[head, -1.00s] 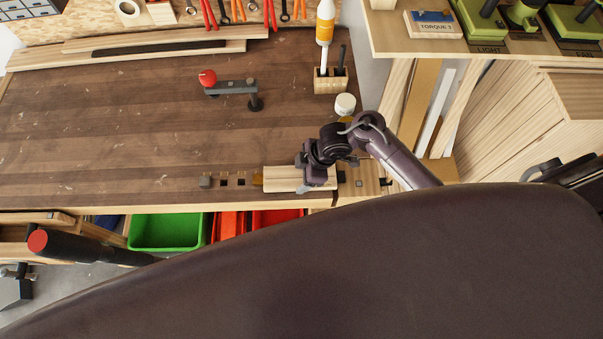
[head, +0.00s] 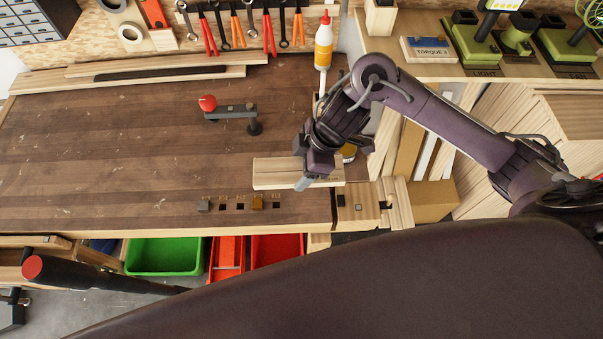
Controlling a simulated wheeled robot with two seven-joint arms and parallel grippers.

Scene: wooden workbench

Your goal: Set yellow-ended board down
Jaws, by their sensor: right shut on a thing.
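A pale wooden board (head: 275,173) is held level over the front right part of the workbench (head: 140,150). My right gripper (head: 312,172) is shut on the board right of its middle and covers part of it. No yellow end can be made out on the board from here. The board shows just behind a row of dog holes with metal dogs; I cannot tell whether it touches the bench top. My left gripper is not in view.
A red-knobbed clamp (head: 232,112) stands mid-bench. Green (head: 165,257) and red bins sit below the edge.

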